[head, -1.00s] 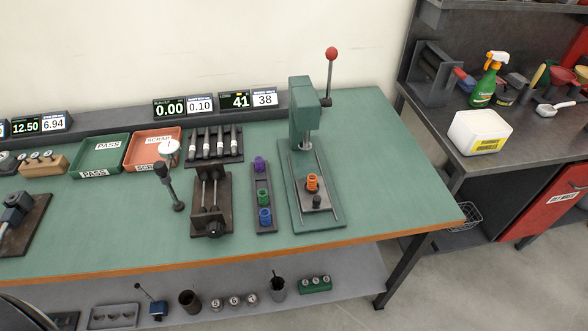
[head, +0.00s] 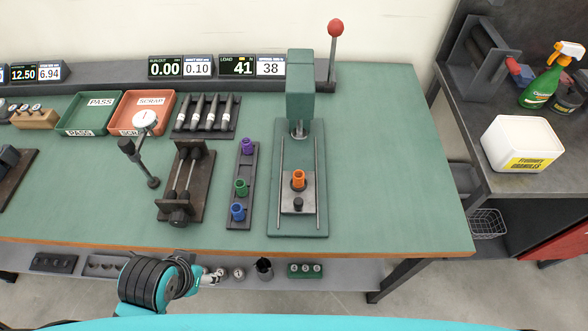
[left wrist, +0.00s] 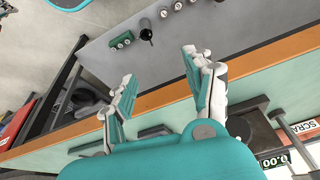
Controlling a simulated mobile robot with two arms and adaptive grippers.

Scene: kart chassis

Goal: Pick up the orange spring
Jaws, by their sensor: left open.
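The orange spring (head: 298,180) stands upright on the small plate of the green press (head: 301,95), in front of the ram, behind a small black knob. My left gripper (left wrist: 163,82) is open and empty in the left wrist view, near the table's front edge. In the head view my left arm shows at the bottom, left of the spring and in front of the table; its fingers are hard to make out there. The spring does not show in the left wrist view. My right gripper is not in view.
A dark rack (head: 232,222) with purple, green and blue springs stands left of the press. The press lever has a red ball (head: 335,28). A dark fixture (head: 166,205) and a dial gauge stand further left. The green tabletop (head: 390,170) right of the press is clear.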

